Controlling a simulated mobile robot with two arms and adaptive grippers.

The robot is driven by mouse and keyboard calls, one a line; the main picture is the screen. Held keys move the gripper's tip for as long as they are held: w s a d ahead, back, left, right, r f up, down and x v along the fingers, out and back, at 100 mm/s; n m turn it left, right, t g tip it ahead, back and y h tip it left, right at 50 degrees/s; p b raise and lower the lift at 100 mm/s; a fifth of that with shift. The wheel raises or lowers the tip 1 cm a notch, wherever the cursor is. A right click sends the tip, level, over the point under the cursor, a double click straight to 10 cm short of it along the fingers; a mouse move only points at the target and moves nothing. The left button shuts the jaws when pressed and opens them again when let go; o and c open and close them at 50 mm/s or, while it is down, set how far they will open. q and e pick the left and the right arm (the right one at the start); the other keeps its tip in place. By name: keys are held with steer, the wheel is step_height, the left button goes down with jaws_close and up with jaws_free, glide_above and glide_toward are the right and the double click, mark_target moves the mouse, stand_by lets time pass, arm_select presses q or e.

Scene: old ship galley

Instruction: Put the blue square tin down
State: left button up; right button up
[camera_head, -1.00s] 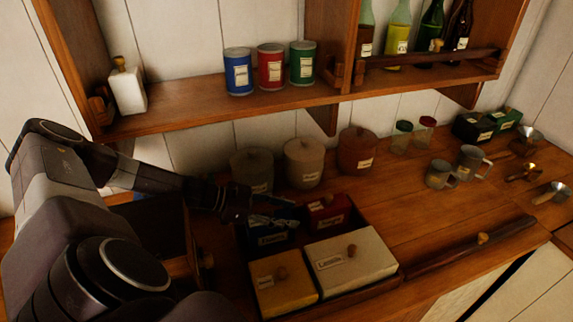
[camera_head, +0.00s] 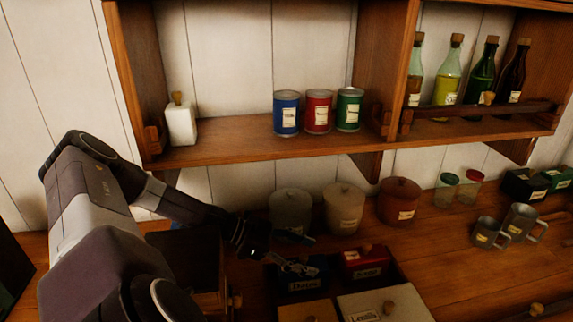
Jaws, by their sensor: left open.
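The blue square tin (camera_head: 307,286) sits in the back left place of a dark wooden tray (camera_head: 398,268). It is dark, with a pale label on its front, and its top is partly hidden by my gripper. A red square tin (camera_head: 364,262) is to its right. A yellow tin (camera_head: 308,312) and a cream tin with a "Lentils" label (camera_head: 385,304) are in front. My left gripper (camera_head: 308,254) is open at the blue tin's top, its fingers spread apart. I cannot tell whether the lower finger touches the tin. My right gripper is not in view.
Grey (camera_head: 290,208), beige (camera_head: 344,208) and brown (camera_head: 399,203) lidded pots stand behind the tray. Metal mugs (camera_head: 521,223) and small jars (camera_head: 446,190) are at right. A shelf (camera_head: 240,139) with tins and bottles hangs above.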

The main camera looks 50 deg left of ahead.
arm_select(q)
steer(key=b+v, duration=0.1)
steer(key=v, duration=0.5)
steer(key=shift+s+a+f+b, duration=0.1)
steer(key=shift+s+b, duration=0.05)
steer(key=shift+b, duration=0.15)
steer(key=shift+s+a+r, duration=0.35)
steer(key=shift+s+r, duration=0.1)
steer(key=shift+s, duration=0.05)
stand_by(0.7)
